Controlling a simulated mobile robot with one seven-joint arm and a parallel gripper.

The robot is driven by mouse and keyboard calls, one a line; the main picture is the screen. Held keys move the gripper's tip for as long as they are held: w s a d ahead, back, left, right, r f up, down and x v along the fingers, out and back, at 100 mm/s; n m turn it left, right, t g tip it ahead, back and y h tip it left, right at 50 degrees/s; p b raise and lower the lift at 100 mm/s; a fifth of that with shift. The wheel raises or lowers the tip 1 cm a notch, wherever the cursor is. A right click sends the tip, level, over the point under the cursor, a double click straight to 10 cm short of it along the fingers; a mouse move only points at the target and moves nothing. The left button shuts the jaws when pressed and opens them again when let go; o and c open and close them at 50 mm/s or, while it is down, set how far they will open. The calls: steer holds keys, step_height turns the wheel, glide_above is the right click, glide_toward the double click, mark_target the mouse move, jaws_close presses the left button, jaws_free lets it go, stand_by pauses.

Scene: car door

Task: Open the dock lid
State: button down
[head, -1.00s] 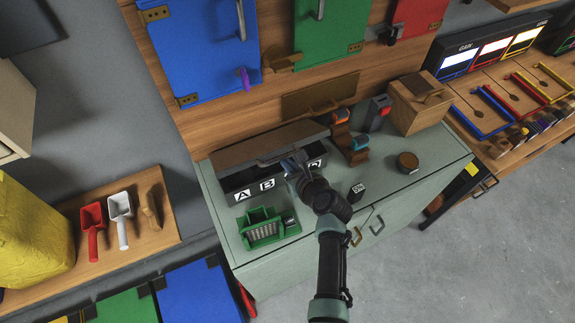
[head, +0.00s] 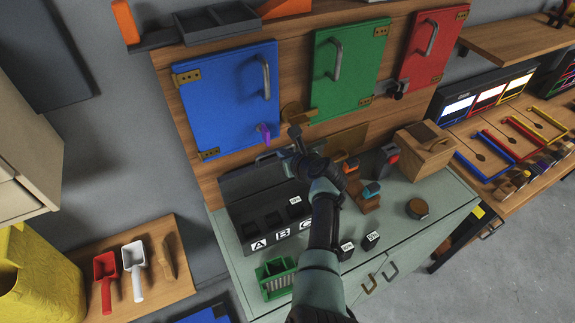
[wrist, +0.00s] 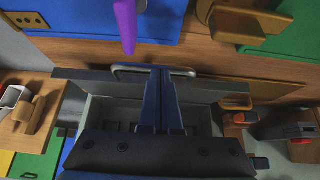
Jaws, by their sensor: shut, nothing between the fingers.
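The dock (head: 276,242) is a dark box on the cabinet top, with white A, B and C labels on its front. Its lid (head: 245,180) stands raised at the back, and the compartments are exposed. The lid's metal handle (head: 266,157) is at its upper edge; it also shows in the wrist view (wrist: 182,71), by the fingertips. My gripper (head: 295,132) is shut and empty, above and beside the raised lid; its fingers (wrist: 158,70) point toward the wall panel. My arm hides the dock's right end and part of the lid.
Blue (head: 230,100), green (head: 349,68) and red (head: 433,48) doors hang on the wall above, with a purple piece (head: 264,131) near my gripper. A green rack (head: 276,277) and small dark blocks (head: 371,240) sit in front. A wooden box (head: 427,150) stands right.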

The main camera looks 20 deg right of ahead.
steer(key=shift+w+r, duration=0.25)
steer(key=shift+w, duration=0.8)
